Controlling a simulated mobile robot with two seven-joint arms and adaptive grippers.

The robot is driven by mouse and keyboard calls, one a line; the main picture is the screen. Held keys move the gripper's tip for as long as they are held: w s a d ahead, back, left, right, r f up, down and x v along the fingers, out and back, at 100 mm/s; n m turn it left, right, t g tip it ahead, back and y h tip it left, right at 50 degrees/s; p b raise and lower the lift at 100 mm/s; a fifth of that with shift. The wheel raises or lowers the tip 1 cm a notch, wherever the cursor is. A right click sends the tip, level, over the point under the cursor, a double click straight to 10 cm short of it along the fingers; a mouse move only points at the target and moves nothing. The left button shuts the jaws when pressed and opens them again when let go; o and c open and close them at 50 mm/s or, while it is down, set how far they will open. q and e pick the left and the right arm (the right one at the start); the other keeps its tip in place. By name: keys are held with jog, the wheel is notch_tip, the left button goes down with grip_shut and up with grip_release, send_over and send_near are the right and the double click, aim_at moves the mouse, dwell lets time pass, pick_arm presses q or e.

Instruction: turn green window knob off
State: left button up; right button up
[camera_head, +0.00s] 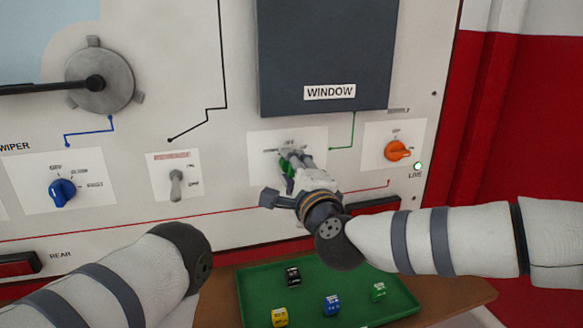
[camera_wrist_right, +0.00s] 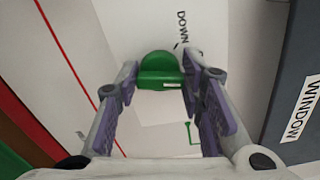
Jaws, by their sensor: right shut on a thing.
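The green window knob (camera_head: 286,168) sits on a white label plate below the dark WINDOW panel (camera_head: 325,50). My right gripper (camera_head: 291,163) reaches it from the lower right and covers much of it. In the right wrist view, the green knob (camera_wrist_right: 160,70) with its raised grip bar and small white mark lies between the two fingertips of my right gripper (camera_wrist_right: 160,78). The fingers are shut on the knob. "DOWN" is printed beside it; the other markings are mostly hidden. My left arm (camera_head: 130,275) shows at the lower left, but its gripper is not visible.
An orange knob (camera_head: 397,151) and a lit LIVE lamp (camera_head: 417,166) are to the right. A toggle switch (camera_head: 176,186) and a blue wiper knob (camera_head: 62,192) are to the left. A green tray (camera_head: 350,281) with several small coloured blocks lies below.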

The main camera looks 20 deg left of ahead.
jog(key=shift+n, duration=1.1)
jog(key=o, duration=1.2)
jog(key=shift+s+d, duration=0.1)
jog(key=v, duration=1.1)
jog(key=shift+s+d, duration=0.25)
